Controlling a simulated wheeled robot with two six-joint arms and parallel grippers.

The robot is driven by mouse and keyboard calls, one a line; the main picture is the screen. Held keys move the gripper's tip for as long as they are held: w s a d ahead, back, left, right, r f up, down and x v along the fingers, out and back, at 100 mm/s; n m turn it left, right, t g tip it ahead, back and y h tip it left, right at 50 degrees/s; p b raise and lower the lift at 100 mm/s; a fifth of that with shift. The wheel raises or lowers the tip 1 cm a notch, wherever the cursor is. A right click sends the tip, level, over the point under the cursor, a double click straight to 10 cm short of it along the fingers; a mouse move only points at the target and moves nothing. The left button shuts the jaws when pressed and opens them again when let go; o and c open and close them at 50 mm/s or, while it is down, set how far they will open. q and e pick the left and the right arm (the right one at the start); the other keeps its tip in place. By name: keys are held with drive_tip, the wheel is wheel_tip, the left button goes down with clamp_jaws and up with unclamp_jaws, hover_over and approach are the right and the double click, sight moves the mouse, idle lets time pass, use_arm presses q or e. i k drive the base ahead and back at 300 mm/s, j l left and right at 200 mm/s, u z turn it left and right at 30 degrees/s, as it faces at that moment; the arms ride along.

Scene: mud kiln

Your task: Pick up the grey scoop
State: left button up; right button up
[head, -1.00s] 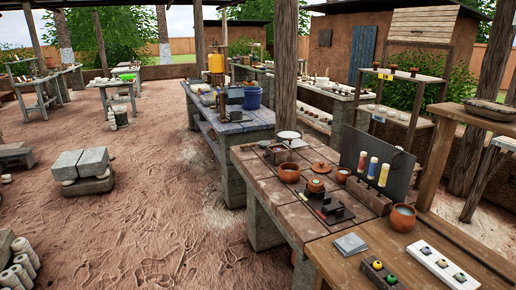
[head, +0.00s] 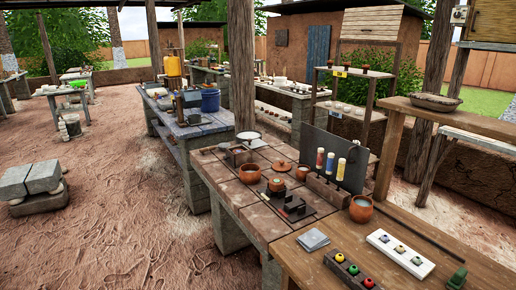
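I cannot make out a grey scoop for certain in the head view. A flat grey square item (head: 313,240) lies at the front left of the near wooden table (head: 290,262), but it does not look like a scoop. Neither of my grippers shows in the head view.
A tiled worktable (head: 222,175) holds clay pots, a dark panel (head: 330,150) and colored tubes. On the wooden table are a clay cup (head: 361,209), a white block (head: 400,254), a dark block with colored knobs (head: 352,270) and a green item (head: 457,278). Open dirt floor lies left.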

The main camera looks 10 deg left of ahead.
sight(215, 149)
drive_tip(key=i+j+z, duration=0.4)
drive_tip(key=j+z, duration=0.2)
drive_tip(key=i+j+z, duration=0.15)
drive_tip(key=j+z, duration=0.5)
drive_tip(key=j, duration=0.2)
drive_tip(key=i, duration=0.05)
